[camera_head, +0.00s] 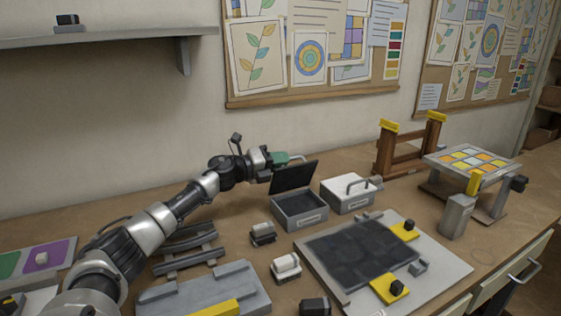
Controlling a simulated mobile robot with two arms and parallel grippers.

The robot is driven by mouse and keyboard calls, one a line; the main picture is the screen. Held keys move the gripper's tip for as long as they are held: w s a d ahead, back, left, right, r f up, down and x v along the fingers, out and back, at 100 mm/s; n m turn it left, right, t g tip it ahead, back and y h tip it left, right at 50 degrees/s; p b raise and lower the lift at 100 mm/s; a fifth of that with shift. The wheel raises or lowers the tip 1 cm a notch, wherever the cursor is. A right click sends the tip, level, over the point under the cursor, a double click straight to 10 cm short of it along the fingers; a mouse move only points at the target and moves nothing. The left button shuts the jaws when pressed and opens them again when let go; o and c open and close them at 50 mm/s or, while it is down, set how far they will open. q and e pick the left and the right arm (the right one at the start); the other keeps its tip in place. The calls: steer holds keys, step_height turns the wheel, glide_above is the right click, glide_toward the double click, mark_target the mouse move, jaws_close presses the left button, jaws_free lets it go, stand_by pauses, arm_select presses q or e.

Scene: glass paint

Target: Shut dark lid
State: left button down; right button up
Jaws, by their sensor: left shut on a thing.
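The dark lid (294,177) stands raised, tilted up and open, at the back edge of a grey box (301,212). The box's inside is visible and dark. My left gripper (283,158) is behind the lid, at its upper left. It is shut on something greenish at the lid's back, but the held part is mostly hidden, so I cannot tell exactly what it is. My right gripper is not in view.
A white lidded box with a handle (350,194) stands close on the right. Small blocks (262,233) and a grey board with a dark panel (448,268) lie in front. A wooden rack (403,150) and a tile stand (472,160) are further right.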

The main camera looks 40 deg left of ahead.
arm_select(q)
steer(key=c, duration=1.2)
jaws_free()
steer(key=shift+a+f, duration=0.1)
steer(key=shift+a, duration=0.15)
steer(key=b+v, duration=0.3)
steer(key=v, duration=0.7)
steer(key=shift+s+b, duration=0.35)
steer(key=shift+a, duration=0.1)
